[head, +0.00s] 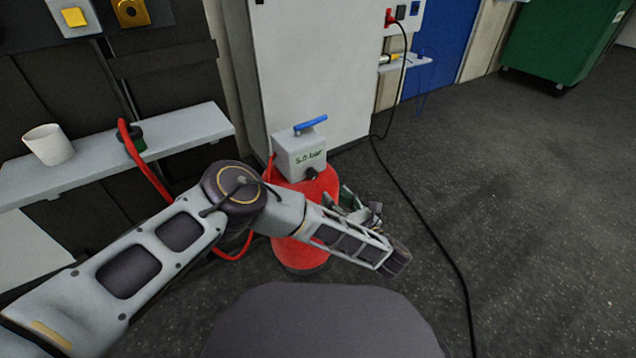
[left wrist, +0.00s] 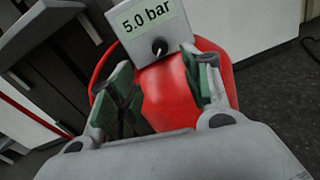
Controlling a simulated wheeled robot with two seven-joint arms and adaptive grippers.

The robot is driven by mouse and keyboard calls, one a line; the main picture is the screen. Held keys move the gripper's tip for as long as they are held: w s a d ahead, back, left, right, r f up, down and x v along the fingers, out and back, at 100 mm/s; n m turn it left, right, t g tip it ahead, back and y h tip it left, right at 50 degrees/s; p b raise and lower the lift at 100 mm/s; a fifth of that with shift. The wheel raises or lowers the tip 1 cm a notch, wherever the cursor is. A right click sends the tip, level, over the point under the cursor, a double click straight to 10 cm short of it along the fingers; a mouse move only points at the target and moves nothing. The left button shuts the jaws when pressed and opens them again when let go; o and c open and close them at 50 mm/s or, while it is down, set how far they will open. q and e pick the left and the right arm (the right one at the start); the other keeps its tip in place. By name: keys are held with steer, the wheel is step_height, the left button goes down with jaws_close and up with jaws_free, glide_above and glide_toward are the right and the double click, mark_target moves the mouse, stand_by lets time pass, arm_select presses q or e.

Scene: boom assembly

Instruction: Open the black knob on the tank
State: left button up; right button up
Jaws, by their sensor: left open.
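The red tank (head: 318,190) stands on the floor with a grey box (head: 299,150) on top, labelled "5.0 bar". The black knob (head: 311,173) is low on the box's front face. It also shows in the left wrist view (left wrist: 159,46), just beyond and between the fingertips. My left gripper (head: 339,198) is beside the tank's upper right, its green-padded fingers apart and empty. In the left wrist view, the open fingers (left wrist: 157,68) point at the knob, with red tank between them. No contact with the knob shows. My left forearm hides part of the tank. My right gripper is out of view.
A blue handle (head: 310,123) sits on the box. A white cabinet (head: 318,65) stands behind the tank. A shelf (head: 185,128) with a white cup (head: 48,144) is on the left.

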mark_target(315, 176)
arm_select(q)
steer(key=shift+b+x, duration=1.9)
steer(key=shift+x, duration=3.45)
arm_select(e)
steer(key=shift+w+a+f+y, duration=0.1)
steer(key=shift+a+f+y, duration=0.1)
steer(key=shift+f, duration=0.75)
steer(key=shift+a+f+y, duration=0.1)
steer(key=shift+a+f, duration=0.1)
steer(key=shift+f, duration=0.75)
arm_select(q)
steer(key=shift+c, duration=0.5)
steer(key=shift+s, duration=0.1)
steer(key=c, duration=1)
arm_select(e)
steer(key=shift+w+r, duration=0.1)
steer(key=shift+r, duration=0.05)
